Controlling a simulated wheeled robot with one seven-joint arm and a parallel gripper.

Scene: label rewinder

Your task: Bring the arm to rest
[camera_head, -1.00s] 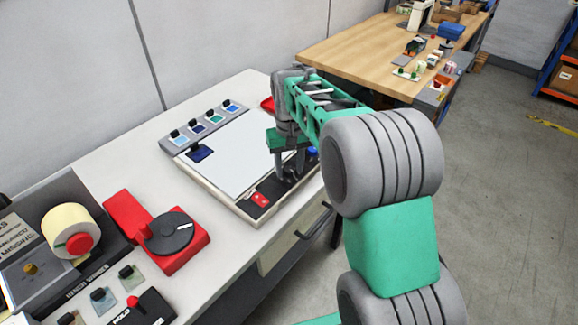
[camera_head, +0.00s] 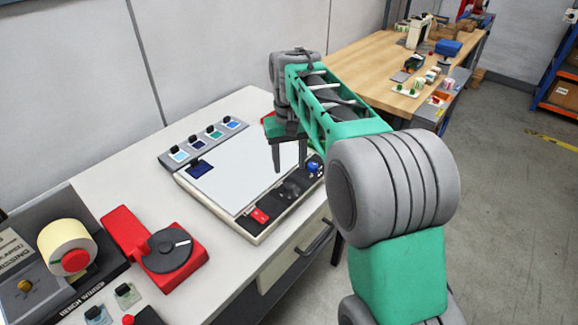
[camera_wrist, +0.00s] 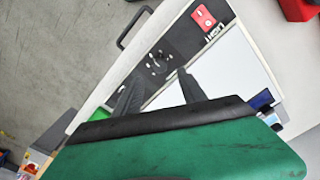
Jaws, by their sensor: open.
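My gripper (camera_head: 290,165) is open and empty, its two dark fingers pointing down above the front right part of a flat white-topped panel (camera_head: 235,180). In the wrist view my gripper (camera_wrist: 160,88) shows two spread fingers with nothing between them. Below the fingers is the panel's dark control strip (camera_wrist: 165,50) with a dark round dial (camera_head: 290,190). A red switch (camera_head: 260,215) and a blue knob (camera_head: 313,167) sit on the same strip. My green and grey arm reaches in from the right.
A grey rail with several small coloured tiles (camera_head: 205,143) lines the panel's back left. A red base with a dark disc (camera_head: 165,250) and a label roll (camera_head: 68,245) stand on the left. A cluttered wooden bench (camera_head: 370,70) is behind. Space above the panel is free.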

